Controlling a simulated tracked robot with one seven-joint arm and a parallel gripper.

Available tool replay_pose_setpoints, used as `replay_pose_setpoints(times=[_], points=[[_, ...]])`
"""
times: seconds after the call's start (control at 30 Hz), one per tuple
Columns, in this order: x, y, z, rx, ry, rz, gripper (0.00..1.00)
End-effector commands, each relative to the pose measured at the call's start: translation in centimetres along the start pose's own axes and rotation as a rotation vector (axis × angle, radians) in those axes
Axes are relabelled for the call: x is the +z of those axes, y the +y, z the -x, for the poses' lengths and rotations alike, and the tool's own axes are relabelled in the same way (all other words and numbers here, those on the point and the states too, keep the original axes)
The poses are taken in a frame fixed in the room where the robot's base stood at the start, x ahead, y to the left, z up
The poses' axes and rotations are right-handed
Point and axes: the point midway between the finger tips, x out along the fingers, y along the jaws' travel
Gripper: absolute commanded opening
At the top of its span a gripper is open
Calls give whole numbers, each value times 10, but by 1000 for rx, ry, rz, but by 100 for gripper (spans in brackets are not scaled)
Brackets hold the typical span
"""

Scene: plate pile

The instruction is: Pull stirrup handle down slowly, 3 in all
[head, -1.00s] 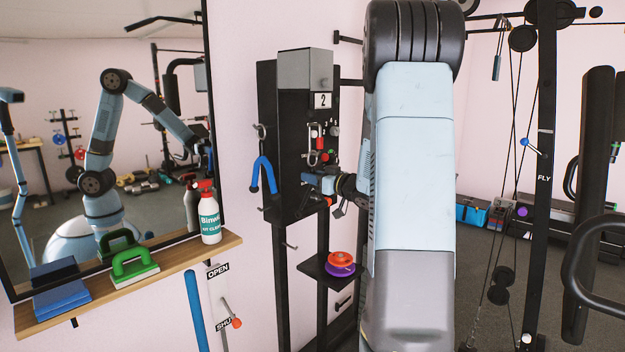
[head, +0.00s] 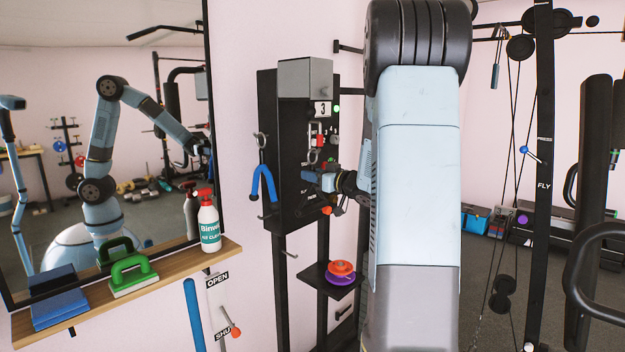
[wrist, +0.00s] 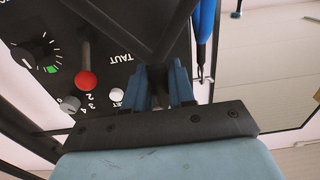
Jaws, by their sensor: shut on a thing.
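A black panel unit (head: 290,130) stands on a post against the wall in the head view, with a counter plate (head: 322,109) reading 3. My gripper (head: 322,181) is in front of the lower part of the panel. In the wrist view my gripper (wrist: 165,88) has its blue fingers shut on the black stirrup handle (wrist: 160,40), whose dark bars spread out in a V. The gripped part is mostly hidden between the fingers. My forearm hides the right side of the unit.
A blue forked handle (head: 262,184) hangs left of the panel. A red-knobbed lever (wrist: 86,80) and a dial (wrist: 38,52) are close to the fingers. Orange and purple discs (head: 341,271) lie on a small shelf below. A wooden ledge (head: 180,268) holds a bottle and pads.

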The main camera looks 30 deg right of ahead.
Motion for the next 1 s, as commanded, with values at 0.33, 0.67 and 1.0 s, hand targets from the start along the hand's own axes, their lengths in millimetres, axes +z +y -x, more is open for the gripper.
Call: replay_pose_setpoints(times=[0.33,0.67,1.0], points=[[3,0,0,0,-4,-2,30],[2,0,0,0,-2,-1,54],[2,0,12,1,-3,-1,54]])
